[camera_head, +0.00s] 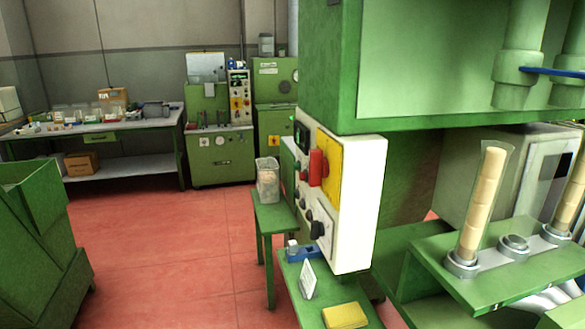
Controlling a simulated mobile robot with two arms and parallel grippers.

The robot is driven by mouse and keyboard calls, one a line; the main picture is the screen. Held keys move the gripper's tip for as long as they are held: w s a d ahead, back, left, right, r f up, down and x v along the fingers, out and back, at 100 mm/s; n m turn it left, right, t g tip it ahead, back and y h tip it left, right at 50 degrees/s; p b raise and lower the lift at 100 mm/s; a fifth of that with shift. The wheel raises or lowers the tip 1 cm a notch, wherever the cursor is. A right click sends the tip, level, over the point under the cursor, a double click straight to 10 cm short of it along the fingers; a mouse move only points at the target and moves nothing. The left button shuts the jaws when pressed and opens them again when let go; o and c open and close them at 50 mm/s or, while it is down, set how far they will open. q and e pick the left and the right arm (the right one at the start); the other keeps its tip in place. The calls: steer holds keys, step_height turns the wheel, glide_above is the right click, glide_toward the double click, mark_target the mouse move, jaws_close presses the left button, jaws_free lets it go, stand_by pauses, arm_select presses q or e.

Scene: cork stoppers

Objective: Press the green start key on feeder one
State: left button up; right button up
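A white control box (358,210) is fixed to the green machine at centre right. I see its button face at a steep angle. That face carries a yellow plate (328,185) with a red rotary handle (317,168), a dark display (301,135) with a little green, and several small dark and red knobs or buttons (308,215). A clear tube of stacked corks (481,205) stands tilted slightly on a green shelf at the right. Neither of my grippers is in view.
A green stand (272,212) with a clear container (267,182) is left of the box. A lower green table (290,272) holds a yellow block (345,315) and a white card (308,279). A green bin (35,240) is at left. Red floor (165,250) between is clear.

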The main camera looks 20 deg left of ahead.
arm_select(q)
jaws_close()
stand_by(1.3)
